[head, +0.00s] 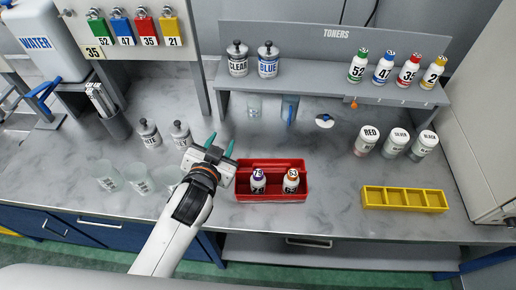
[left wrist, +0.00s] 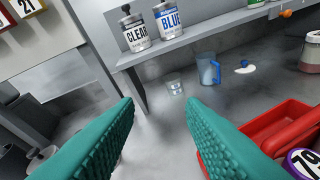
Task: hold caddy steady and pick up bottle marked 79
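The red caddy (head: 272,164) stands on the grey counter near its front edge. The purple-topped bottle marked 79 (head: 258,181) stands upright in its left part, beside an orange-marked bottle (head: 291,181) that seems to read 53. In the left wrist view, the caddy (left wrist: 278,124) and the bottle marked 79 (left wrist: 304,161) show at the lower right, partly cut off. My left gripper (head: 221,147) is open and empty, just left of the caddy's back left corner. Its teal fingers (left wrist: 161,104) are spread apart in the left wrist view. My right gripper is not in view.
A yellow divided tray (head: 404,199) lies to the right. Jars (head: 395,143) stand behind it. Clear beakers (head: 138,178) and black-topped bottles (head: 180,134) are near my left arm. A toner shelf (head: 325,88) runs along the back. Counter right of the caddy is clear.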

